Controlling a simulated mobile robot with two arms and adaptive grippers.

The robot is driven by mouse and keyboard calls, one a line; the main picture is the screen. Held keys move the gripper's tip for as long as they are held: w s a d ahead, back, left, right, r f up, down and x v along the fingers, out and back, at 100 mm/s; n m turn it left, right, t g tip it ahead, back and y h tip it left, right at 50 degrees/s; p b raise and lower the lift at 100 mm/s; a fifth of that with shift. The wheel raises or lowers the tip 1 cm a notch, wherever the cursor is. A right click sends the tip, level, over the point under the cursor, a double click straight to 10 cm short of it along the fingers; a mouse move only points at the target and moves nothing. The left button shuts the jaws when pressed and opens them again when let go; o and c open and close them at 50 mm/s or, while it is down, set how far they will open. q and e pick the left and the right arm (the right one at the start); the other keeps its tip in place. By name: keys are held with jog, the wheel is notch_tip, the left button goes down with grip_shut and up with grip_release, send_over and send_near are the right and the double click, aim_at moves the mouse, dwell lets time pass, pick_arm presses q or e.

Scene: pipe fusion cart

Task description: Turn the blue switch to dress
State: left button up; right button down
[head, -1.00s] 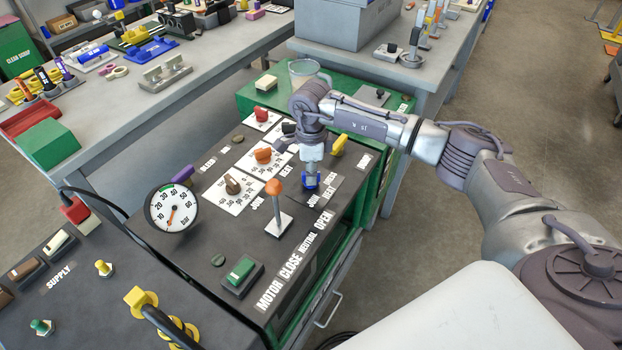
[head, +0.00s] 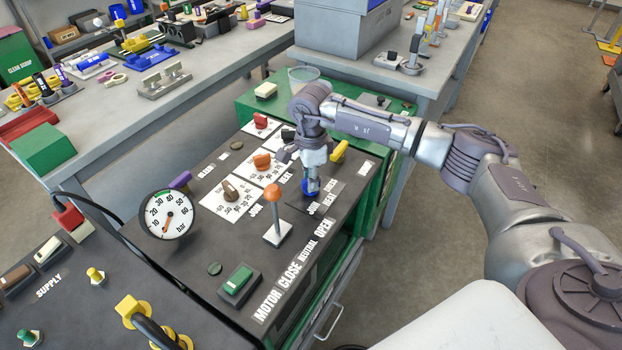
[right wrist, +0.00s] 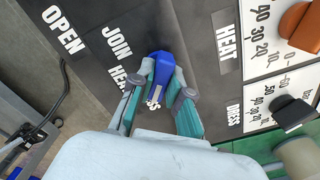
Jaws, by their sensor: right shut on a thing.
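The blue switch (head: 312,188) stands on the dark sloped top of the cart, near its right edge. In the right wrist view the blue switch (right wrist: 166,68) sits between my fingers, beside the white JOIN label (right wrist: 116,42) and partly covered HEAT and DRESS labels. My right gripper (head: 311,180) comes down on it from above and is shut on it; in the wrist view its fingers (right wrist: 163,82) touch both sides. The fingers hide part of the labels, so I cannot tell exactly which one the switch points to. My left gripper is not in view.
An orange-topped lever (head: 275,215) stands just left of my right gripper. Orange knob (head: 263,161), brown knob (head: 230,190), yellow handle (head: 339,151) and green switch (head: 238,280) are also on the panel. A pressure gauge (head: 168,214) stands at its left.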

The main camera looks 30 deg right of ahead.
jog(key=c, duration=1.1)
grip_release()
notch_tip(320, 180, up, 12)
jog(key=shift+r, duration=0.1)
